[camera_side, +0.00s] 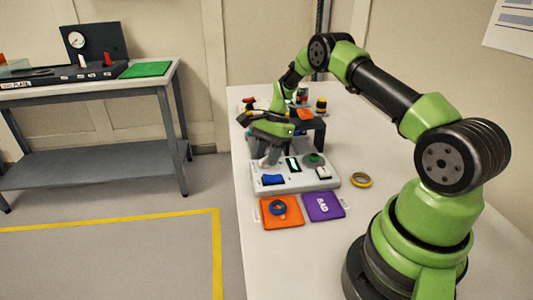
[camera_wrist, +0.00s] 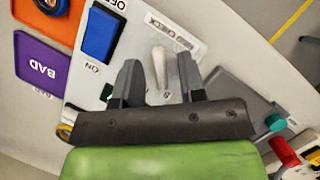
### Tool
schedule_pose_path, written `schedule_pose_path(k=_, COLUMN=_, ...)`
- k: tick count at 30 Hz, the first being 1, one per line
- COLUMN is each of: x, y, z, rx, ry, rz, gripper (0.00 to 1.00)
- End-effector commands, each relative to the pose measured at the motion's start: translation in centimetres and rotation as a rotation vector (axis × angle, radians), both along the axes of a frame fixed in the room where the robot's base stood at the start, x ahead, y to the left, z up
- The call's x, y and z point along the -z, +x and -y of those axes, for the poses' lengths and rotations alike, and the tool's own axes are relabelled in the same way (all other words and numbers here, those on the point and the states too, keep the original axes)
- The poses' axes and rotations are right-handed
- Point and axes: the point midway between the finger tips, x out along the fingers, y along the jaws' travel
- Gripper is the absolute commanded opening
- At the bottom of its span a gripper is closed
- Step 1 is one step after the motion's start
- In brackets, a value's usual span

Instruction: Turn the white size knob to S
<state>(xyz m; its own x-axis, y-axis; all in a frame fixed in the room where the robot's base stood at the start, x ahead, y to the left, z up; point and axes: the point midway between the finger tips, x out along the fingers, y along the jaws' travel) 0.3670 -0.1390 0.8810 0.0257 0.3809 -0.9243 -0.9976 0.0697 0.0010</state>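A pale, elongated lever-like piece (camera_wrist: 160,66) stands on the light grey control panel (camera_wrist: 140,35) in the wrist view. My gripper (camera_wrist: 160,78) is open, with one dark finger on each side of the pale piece and a gap to both. In the side view my gripper (camera_side: 270,158) is low over the panel's far left corner (camera_side: 325,181) and hides that part of it.
The panel has a blue OFF/ON switch (camera_wrist: 100,33) close to my left finger. An orange tray (camera_side: 281,212) and a purple BAD tray (camera_side: 324,206) lie in front of it. A yellow tape roll (camera_side: 361,180) is at its right. A dark stand (camera_side: 312,125) is behind.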

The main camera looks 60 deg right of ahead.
Motion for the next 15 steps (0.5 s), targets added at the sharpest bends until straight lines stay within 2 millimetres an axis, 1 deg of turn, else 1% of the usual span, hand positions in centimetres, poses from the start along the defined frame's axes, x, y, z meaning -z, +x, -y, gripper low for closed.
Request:
schedule_pose_path(k=5, x=-0.2, y=0.0, z=0.1, rx=0.002, ry=0.0, rz=0.001, gripper=0.37)
schedule_pose_path(k=8, x=-1.0, y=0.1, z=0.4, rx=0.002, ry=-0.001, rz=0.003, gripper=0.37)
schedule_pose_path(k=11, x=-2.6, y=0.0, z=1.1, rx=0.002, ry=-0.002, rz=0.005, gripper=0.37)
schedule_pose_path(k=15, x=-5.3, y=0.0, z=2.2, rx=0.004, ry=-0.003, rz=0.006, gripper=0.37)
